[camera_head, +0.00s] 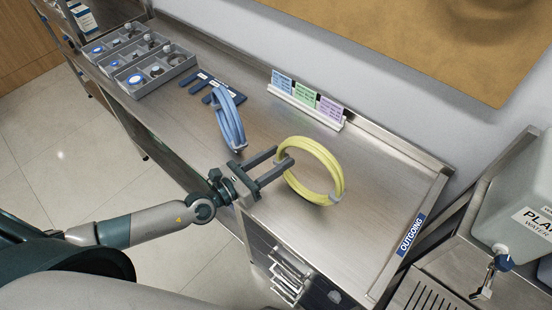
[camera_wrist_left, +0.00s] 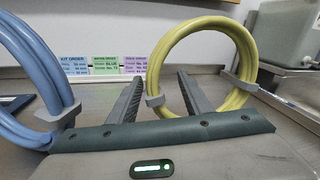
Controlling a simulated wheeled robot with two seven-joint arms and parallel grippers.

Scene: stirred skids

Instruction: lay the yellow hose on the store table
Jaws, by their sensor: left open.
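The yellow hose (camera_head: 311,142) is a round coil with grey clips, standing on edge on the steel table. In the left wrist view the yellow hose (camera_wrist_left: 249,62) rises just ahead of the fingers. My left gripper (camera_head: 283,157) is open at the coil's near-left side. In the left wrist view my left gripper (camera_wrist_left: 158,98) has the coil's left side and its clip between the fingers, and the right finger points toward the ring's opening. I cannot tell whether they touch. My right gripper is not in view.
A blue hose coil (camera_head: 229,118) stands left of the yellow one, by a dark blue slotted plate (camera_head: 205,82). Grey parts trays (camera_head: 150,75) are far left, order cards (camera_head: 305,97) along the back. The tabletop (camera_head: 385,190) is clear toward the OUTGOING label (camera_head: 411,234).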

